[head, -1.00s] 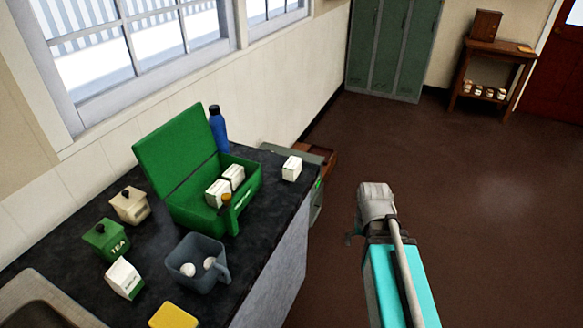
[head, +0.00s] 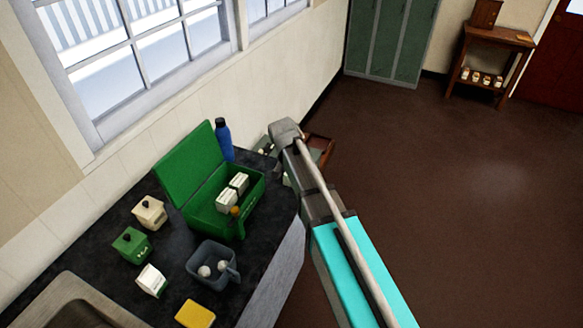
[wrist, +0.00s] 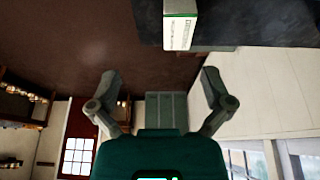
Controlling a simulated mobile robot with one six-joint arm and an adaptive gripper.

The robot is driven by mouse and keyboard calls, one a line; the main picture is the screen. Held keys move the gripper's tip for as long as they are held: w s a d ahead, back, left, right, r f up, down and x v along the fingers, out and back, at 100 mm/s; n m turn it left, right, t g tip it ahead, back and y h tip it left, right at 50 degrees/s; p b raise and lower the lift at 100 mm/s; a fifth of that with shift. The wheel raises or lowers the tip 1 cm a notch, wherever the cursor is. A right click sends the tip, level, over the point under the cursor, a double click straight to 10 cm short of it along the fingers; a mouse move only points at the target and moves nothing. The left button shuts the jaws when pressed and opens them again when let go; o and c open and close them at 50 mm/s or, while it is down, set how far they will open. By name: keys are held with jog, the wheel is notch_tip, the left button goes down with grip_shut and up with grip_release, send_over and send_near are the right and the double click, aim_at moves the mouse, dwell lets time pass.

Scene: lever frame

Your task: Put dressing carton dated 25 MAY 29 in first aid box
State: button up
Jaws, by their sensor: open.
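The green first aid box (head: 213,219) stands on the dark counter in the head view, its lid (head: 186,170) raised. Two white cartons (head: 232,192) are inside it. In the wrist view a white carton with a green edge (wrist: 180,26) stands near the counter's edge, ahead of my gripper (wrist: 159,76). The gripper is open and empty, its fingers spread and apart from this carton. My arm hides most of that corner in the head view. Another white and green carton (head: 151,281) stands near the sink. No date is legible on any carton.
A blue bottle (head: 224,140) stands behind the box. A grey jug (head: 208,262) with white round things, a green tin (head: 131,246), a cream tin (head: 149,212) and a yellow sponge (head: 194,314) crowd the near counter. The floor at right is clear.

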jog(key=shift+w+a+r, duration=0.25)
jog(key=shift+a+r, duration=0.1)
jog(key=shift+a, duration=0.2)
jog(key=shift+w+a+r, duration=0.25)
jog(key=shift+a+r, duration=0.1)
jog(key=shift+a, duration=0.15)
jog(key=shift+f, duration=0.15)
jog(key=b+x, duration=0.7)
jog(key=shift+w+f, duration=0.2)
jog(key=shift+f, duration=0.1)
jog(key=shift+w+f, duration=0.15)
jog(key=shift+f, duration=0.2)
jog(key=shift+b, duration=0.3)
jog(key=shift+w+b+x, duration=0.2)
jog(key=shift+b+x, duration=2.1)
jog(key=shift+x, duration=0.3)
jog(key=shift+r, duration=0.1)
